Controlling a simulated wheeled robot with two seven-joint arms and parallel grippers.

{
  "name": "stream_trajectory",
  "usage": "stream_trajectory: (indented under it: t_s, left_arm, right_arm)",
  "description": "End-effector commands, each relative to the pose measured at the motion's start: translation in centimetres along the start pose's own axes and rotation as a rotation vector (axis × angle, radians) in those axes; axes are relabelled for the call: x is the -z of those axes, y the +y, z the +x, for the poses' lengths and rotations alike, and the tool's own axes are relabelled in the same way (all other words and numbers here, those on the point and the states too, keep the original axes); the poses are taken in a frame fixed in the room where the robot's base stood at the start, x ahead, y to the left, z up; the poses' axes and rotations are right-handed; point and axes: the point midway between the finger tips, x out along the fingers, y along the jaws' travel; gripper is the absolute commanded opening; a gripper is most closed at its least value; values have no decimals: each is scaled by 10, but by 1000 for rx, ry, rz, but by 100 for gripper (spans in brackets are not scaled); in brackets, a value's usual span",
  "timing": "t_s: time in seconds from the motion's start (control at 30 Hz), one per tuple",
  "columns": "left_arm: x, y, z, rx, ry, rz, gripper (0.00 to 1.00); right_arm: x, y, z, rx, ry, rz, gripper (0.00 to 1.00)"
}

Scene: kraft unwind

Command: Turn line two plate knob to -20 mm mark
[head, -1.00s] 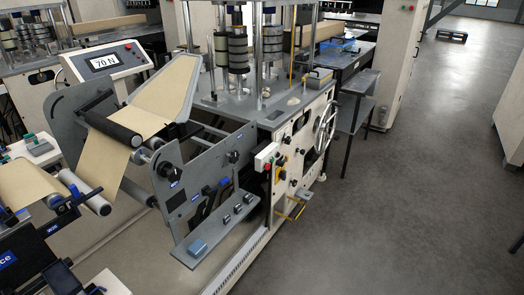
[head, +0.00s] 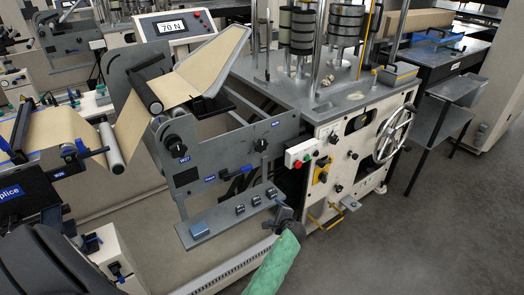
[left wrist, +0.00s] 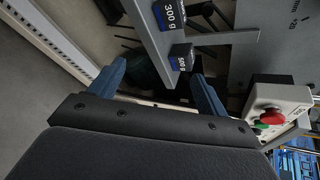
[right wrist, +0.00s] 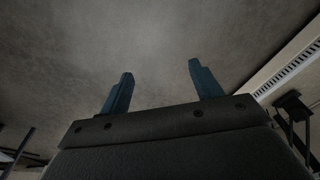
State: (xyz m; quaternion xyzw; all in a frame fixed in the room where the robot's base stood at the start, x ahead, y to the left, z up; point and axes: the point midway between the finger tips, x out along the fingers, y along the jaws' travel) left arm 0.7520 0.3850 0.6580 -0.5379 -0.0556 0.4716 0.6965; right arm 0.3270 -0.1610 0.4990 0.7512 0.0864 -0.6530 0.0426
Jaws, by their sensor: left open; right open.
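The grey side plate (head: 215,160) of the unwind stand carries a dark round knob (head: 261,145) at its right and another dark knob (head: 174,142) at its left. The scale and pointer are too small to read in the head view. My left gripper (head: 279,207) is low, by the right end of the weight shelf, below the right knob. In the left wrist view its blue fingers (left wrist: 158,80) are apart with nothing held; a grey plate (left wrist: 285,45) with small dark marks shows at upper right. My right gripper (right wrist: 160,85) is open and empty above the floor.
A button box (head: 301,152) with red and green buttons is right of the plate. A white rail (right wrist: 290,65) runs along the floor. Floor at right is clear.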

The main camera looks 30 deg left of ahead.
Motion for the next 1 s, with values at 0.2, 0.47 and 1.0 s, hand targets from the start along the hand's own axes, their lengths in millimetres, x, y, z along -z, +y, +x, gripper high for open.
stream_trajectory:
  t_s: [0.2, 0.47, 1.0]
  left_arm:
    - [-52, -147, 4, 146, -270, 211, 77]
    - [-94, -224, -9, 178, -463, 339, 77]
    - [-121, -247, 32, 178, -483, 353, 77]
  right_arm:
    - [7, -6, -48, 10, -2, 3, 64]
    - [8, -8, -80, 15, -6, 4, 64]
    - [-5, -2, -22, 7, -16, 4, 64]
